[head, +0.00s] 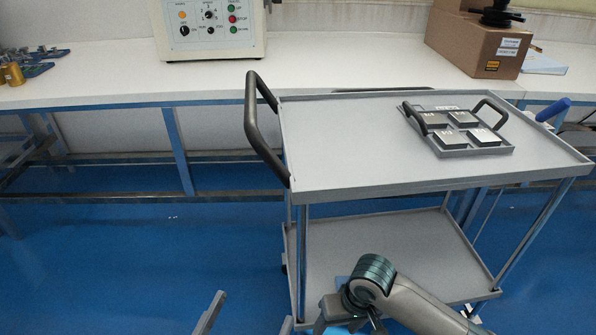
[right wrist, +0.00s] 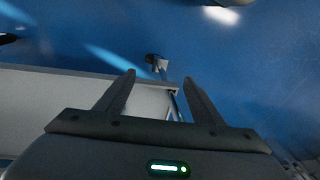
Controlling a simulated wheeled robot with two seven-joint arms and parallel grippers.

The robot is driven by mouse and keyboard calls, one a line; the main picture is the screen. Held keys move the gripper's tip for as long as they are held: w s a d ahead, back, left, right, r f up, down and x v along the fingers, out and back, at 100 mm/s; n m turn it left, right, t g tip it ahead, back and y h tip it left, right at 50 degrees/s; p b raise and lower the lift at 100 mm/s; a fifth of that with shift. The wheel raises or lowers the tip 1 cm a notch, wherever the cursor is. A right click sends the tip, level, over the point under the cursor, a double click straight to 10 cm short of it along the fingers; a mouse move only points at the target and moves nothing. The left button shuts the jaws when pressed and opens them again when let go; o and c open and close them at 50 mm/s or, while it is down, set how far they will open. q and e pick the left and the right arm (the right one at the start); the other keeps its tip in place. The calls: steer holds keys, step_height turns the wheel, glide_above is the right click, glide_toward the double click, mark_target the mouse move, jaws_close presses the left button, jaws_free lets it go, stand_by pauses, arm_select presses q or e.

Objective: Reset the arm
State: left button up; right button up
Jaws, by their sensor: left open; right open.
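My left gripper (head: 250,309) shows only as two separated fingertips at the bottom edge of the head view, open and empty, in front of the cart's lower left corner. My right arm enters the head view from the lower right, bent at a teal-ringed joint in front of the cart's lower shelf. My right gripper (right wrist: 162,88) shows in the right wrist view with its two fingers spread and nothing between them. Beyond its fingers are blue floor and the corner of a pale flat surface.
A grey two-shelf cart (head: 350,150) with a dark handle stands ahead. On its top lies a handled tray (head: 459,152) with several metal blocks. Behind is a white bench (head: 330,75) with a control panel (head: 215,28) and a cardboard box (head: 470,45). Blue floor is clear at left.

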arm_select(q)
steer(key=a+f+g+y, duration=0.45)
steer(key=f+g, duration=0.25)
steer(key=f, duration=0.8)
arm_select(e)
steer(key=s+f+t+y, duration=0.2)
steer(key=s, duration=0.6)
arm_select(q)
steer(key=s+a+f+n+g+y, duration=0.2)
steer(key=s+a+f+g+y, duration=0.1)
steer(key=s+a+f+g, duration=0.8)
arm_select(e)
steer(key=s+d+f+h, duration=0.2)
steer(key=s+d+h, duration=0.2)
steer(key=s+d, duration=0.9)
arm_select(q)
steer(key=w+d+f+t+h+p, duration=0.1)
steer(key=d+f+t+p, duration=0.3)
steer(key=p, duration=2.1)
steer(key=shift+d+f+m, duration=0.4)
steer(key=shift+d+f, duration=0.05)
steer(key=shift+f, duration=1)
arm_select(e)
steer(key=w+a+f+t+y, duration=0.1)
steer(key=w+a+f+t, duration=0.1)
steer(key=f, duration=0.6)
steer(key=shift+w+a+f+t, duration=0.3)
steer(key=shift+w+a, duration=0.1)
steer(key=shift+a, duration=0.1)
